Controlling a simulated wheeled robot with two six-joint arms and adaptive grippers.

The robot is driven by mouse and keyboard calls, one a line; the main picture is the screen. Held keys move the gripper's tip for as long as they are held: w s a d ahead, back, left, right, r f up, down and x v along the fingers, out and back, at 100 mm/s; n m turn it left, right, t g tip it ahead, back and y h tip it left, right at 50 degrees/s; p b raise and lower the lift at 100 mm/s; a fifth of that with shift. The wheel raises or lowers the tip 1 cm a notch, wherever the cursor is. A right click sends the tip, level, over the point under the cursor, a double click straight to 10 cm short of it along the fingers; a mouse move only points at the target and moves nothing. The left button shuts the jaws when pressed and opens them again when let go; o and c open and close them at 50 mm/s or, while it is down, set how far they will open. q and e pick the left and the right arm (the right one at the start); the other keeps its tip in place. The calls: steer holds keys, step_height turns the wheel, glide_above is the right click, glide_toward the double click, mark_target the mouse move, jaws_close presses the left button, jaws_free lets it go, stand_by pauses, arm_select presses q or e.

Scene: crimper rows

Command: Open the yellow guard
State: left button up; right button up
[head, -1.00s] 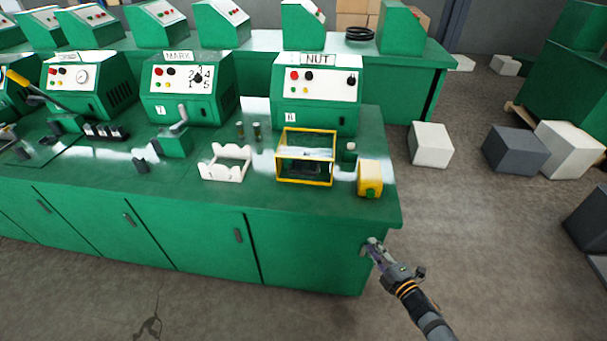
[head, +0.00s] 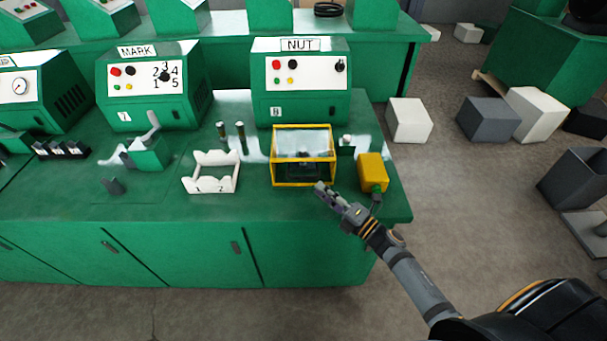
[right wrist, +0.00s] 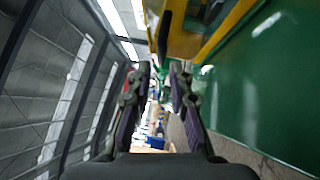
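The yellow guard (head: 304,127) is a yellow-framed box with clear panels. It stands on the green bench in front of the NUT machine (head: 302,83), and a dark fixture shows inside it. In the head view my right gripper (head: 322,190) is just in front of the guard's lower right corner. A yellow frame edge (right wrist: 222,35) shows at the top of the right wrist view, right of and above the fingers. The right fingers (right wrist: 160,75) are apart with nothing between them. My left gripper is in neither view.
A yellow box (head: 372,172) stands right of the guard near the bench's right end. The bench front strip (head: 290,215) is clear. The MARK machine (head: 150,85) is further left.

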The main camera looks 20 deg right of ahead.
mark_target(305, 177)
steer(key=p+x, duration=0.1)
steer(key=x, duration=0.3)
steer(key=shift+w+a, duration=0.2)
steer(key=shift+w, duration=0.1)
steer(key=shift+x, duration=1.1)
steer(key=shift+w+a, duration=0.1)
steer(key=shift+w, duration=0.15)
steer(key=shift+w+a, duration=0.1)
steer(key=shift+w, duration=0.05)
steer(key=shift+f, duration=0.1)
steer(key=shift+c, duration=1.7)
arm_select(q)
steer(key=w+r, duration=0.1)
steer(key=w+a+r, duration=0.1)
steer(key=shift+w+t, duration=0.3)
arm_select(e)
jaws_close()
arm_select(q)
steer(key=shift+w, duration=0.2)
